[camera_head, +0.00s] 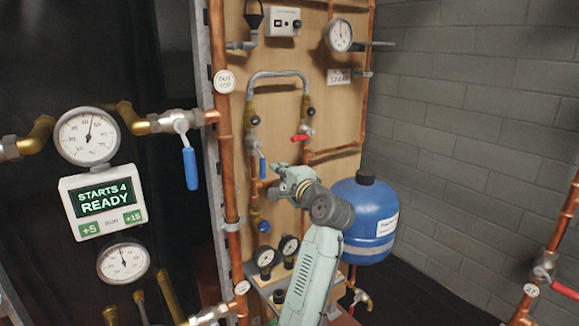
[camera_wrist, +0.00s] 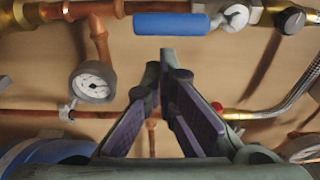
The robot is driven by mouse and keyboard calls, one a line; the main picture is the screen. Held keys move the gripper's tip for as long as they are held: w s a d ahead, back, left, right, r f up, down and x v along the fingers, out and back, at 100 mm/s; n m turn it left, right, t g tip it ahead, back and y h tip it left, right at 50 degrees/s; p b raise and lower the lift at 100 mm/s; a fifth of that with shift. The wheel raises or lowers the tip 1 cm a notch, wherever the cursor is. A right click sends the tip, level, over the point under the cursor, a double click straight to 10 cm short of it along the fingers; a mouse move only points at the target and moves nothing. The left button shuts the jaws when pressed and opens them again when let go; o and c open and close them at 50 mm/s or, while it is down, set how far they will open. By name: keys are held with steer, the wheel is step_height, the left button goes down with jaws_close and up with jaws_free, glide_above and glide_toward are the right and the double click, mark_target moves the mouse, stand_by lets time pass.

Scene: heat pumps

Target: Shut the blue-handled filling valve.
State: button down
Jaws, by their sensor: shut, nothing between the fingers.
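A valve with a blue lever handle (camera_head: 262,165) sits on the copper pipework of the wooden board. The handle hangs down along its vertical pipe. In the wrist view the same blue handle (camera_wrist: 172,22) lies parallel to the pipe, with its pivot (camera_wrist: 236,17) at its right end. My gripper (camera_head: 283,172) is just right of this handle in the head view. In the wrist view my gripper (camera_wrist: 164,62) is shut and empty, its tips just below the handle. I cannot tell whether they touch it. A larger blue-handled valve (camera_head: 190,168) is at the left, its handle hanging down.
A blue tank (camera_head: 366,218) stands right of my arm. A red-handled valve (camera_head: 301,138) and a braided hose loop (camera_head: 277,75) are close by. A gauge (camera_wrist: 93,82) is left of my fingers in the wrist view. A display (camera_head: 103,201) reads READY.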

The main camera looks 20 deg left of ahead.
steer(key=shift+s+a, duration=0.15)
steer(key=shift+s, duration=0.25)
steer(key=shift+s+a+f+m+p, duration=0.1)
steer(key=shift+s+a+m+p, duration=0.1)
steer(key=shift+m+p, duration=0.25)
